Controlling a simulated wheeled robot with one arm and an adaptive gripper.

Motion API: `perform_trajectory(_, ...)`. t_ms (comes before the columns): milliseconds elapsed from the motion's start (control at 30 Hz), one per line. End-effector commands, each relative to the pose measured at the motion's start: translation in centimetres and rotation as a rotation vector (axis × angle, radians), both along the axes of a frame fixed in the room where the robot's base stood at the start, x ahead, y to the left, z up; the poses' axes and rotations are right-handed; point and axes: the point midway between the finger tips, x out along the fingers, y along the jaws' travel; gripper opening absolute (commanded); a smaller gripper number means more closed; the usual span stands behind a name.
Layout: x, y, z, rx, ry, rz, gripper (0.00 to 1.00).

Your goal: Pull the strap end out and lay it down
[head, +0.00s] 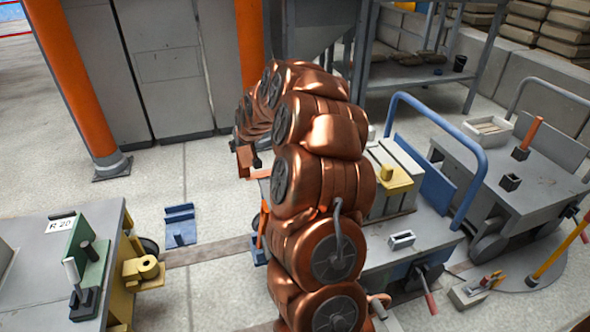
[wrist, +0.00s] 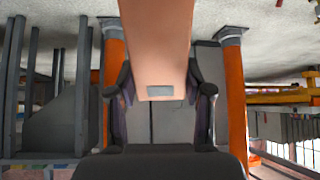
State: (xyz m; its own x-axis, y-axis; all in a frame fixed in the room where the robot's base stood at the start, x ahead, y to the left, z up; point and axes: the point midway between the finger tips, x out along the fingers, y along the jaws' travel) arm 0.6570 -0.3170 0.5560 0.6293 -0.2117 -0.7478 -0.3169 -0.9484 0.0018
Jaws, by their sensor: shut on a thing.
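In the wrist view my gripper (wrist: 161,98) is shut on the strap end (wrist: 158,45), a broad, flat, peach-brown band. The band runs from the top of the picture down between the two dark fingers, with a small grey patch at its lower edge. In the head view my copper-coloured arm covers the middle. Small orange-brown pieces (head: 245,160) show at its left edge, and I cannot tell whether they belong to the strap. My gripper is mostly hidden there. Where the strap's other end lies is hidden too.
A trolley (head: 430,232) with a blue handle and a yellow-topped block stands right of my arm. A grey bench (head: 60,262) with green and yellow fixtures is at left. A blue bracket (head: 180,226) lies on the floor. Orange posts (head: 75,75) flank grey cabinets behind.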

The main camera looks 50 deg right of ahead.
Motion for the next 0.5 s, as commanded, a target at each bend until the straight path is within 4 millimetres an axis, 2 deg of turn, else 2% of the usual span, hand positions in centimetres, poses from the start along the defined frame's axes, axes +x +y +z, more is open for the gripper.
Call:
perform_trajectory(33,-1.2,-1.5,-1.2,0.010,0.029,-0.021,0.02)
perform_trajectory(300,-7.7,-7.5,-4.9,0.068,0.172,-0.117,0.02)
perform_trajectory(500,-11.4,-10.0,-6.5,0.100,0.234,-0.165,0.02)
